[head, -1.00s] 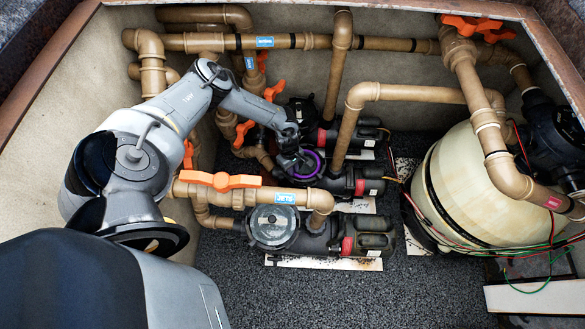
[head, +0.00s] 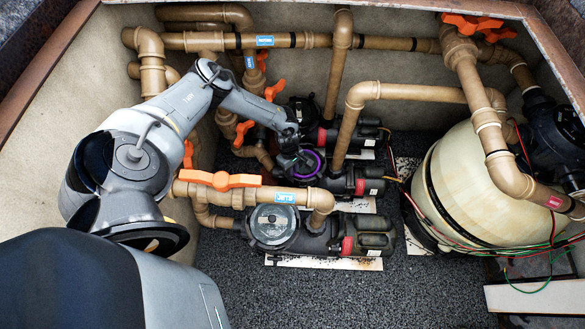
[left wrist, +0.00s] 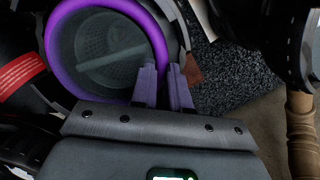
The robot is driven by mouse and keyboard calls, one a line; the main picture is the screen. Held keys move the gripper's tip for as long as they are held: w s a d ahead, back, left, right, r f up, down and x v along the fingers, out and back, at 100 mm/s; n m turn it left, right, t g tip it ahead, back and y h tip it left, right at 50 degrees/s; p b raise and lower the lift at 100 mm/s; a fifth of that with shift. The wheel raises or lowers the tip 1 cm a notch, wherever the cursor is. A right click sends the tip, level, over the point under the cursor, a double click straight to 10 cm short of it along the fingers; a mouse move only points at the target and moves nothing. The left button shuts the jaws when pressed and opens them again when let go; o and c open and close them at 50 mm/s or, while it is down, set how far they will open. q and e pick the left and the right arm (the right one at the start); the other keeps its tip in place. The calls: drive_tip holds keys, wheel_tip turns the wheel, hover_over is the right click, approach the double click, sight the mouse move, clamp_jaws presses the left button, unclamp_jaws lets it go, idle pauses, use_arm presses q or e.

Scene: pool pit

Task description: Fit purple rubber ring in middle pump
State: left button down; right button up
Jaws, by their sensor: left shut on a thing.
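The purple rubber ring (head: 320,160) is at the round opening of the middle pump (head: 340,182). In the left wrist view the ring (left wrist: 56,38) circles the opening, with the pump's perforated basket (left wrist: 105,50) visible inside. I cannot tell whether the ring is fully seated or slightly above the rim. My left gripper (head: 295,163) reaches down to the ring's left side in the head view. In the left wrist view its two purple-grey fingers (left wrist: 165,88) are closed on the ring's edge. My right gripper is in neither view.
The front pump (head: 274,226) has a clear lid. A rear pump (head: 322,136) stands behind the middle one. Brown pipes (head: 400,92) and orange valve handles (head: 220,181) surround my arm. A cream tank (head: 465,180) stands at the right. The gravel floor in front (head: 330,300) is clear.

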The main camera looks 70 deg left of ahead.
use_arm(q)
drive_tip(key=c, duration=1)
unclamp_jaws()
drive_tip(key=shift+c, duration=0.2)
drive_tip(key=shift+r, duration=0.1)
drive_tip(key=shift+r+p, duration=0.55)
drive_tip(key=shift+p, duration=0.1)
drive_tip(key=shift+r+p, duration=0.3)
drive_tip(key=shift+r+p, duration=0.45)
drive_tip(key=shift+r, duration=0.15)
